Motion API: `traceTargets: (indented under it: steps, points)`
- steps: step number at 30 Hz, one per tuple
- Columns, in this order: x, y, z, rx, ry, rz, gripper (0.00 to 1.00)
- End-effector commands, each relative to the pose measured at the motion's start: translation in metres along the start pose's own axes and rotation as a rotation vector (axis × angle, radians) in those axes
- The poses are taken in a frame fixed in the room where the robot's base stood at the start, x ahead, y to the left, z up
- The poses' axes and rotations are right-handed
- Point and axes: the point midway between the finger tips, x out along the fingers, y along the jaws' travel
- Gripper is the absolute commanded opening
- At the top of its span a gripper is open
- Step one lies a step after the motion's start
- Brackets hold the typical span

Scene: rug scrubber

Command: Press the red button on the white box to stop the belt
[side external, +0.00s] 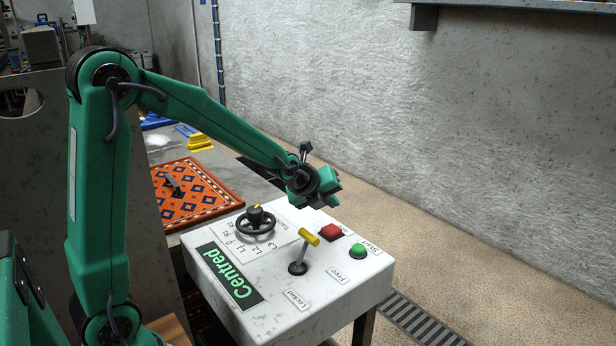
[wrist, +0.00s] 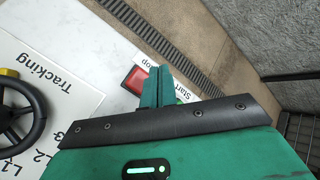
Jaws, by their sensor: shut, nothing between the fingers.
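The white box (side external: 240,318) stands in the lower middle of the side view, with its top panel facing up. In the wrist view the red button (wrist: 134,80) shows just left of my gripper's fingertips (wrist: 157,72), and the green button is mostly hidden behind the fingers.
A yellow-topped lever (side external: 304,246) stands up in front of the red button. A black handwheel (side external: 256,222) sits left of it on the panel. A patterned rug (side external: 215,190) lies on the belt behind the box. A floor grate (side external: 415,320) runs at right.

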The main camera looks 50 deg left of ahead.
Motion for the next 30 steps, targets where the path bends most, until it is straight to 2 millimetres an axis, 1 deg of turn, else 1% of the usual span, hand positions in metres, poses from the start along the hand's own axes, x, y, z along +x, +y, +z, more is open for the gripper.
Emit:
traceTargets:
  steps: [6,13,18,30]
  points:
    - [0.016,0.013,-0.011,0.000,0.001,0.001,0.00]
    - [0.028,0.021,-0.019,0.000,0.001,0.001,0.00]
    - [0.031,0.024,-0.021,0.000,0.000,0.000,0.00]
    - [0.031,0.024,-0.021,0.000,0.000,0.000,0.00]
